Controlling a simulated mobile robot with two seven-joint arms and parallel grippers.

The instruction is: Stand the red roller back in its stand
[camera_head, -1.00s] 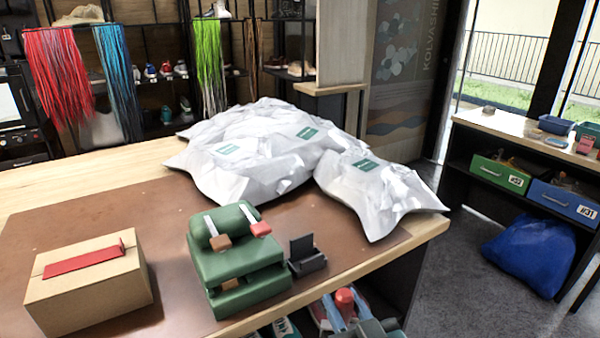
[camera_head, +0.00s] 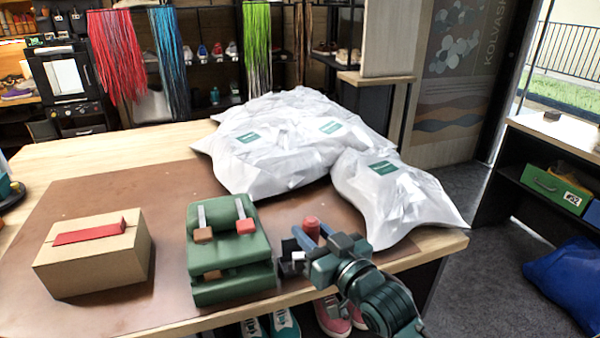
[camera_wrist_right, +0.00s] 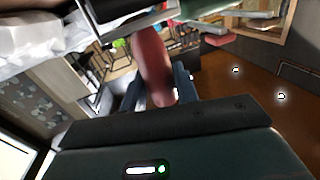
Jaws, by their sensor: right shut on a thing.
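The red roller (camera_head: 311,227) is upright between the blue-grey fingers of my right gripper (camera_head: 308,240), beside the green machine on the worktable. In the right wrist view, the roller (camera_wrist_right: 152,65) stands out between the two fingers (camera_wrist_right: 160,90). The right gripper is shut on it. The small black stand (camera_head: 290,248) is largely hidden behind this gripper, to the right of the machine. I cannot tell whether the roller touches the stand. My left gripper is not in view.
The green machine (camera_head: 230,270) stands close on the left of my right gripper. A cardboard box (camera_head: 95,265) with a red strip sits further left. White bags (camera_head: 270,150) fill the back of the table. The brown mat (camera_head: 120,195) is bare between box and bags.

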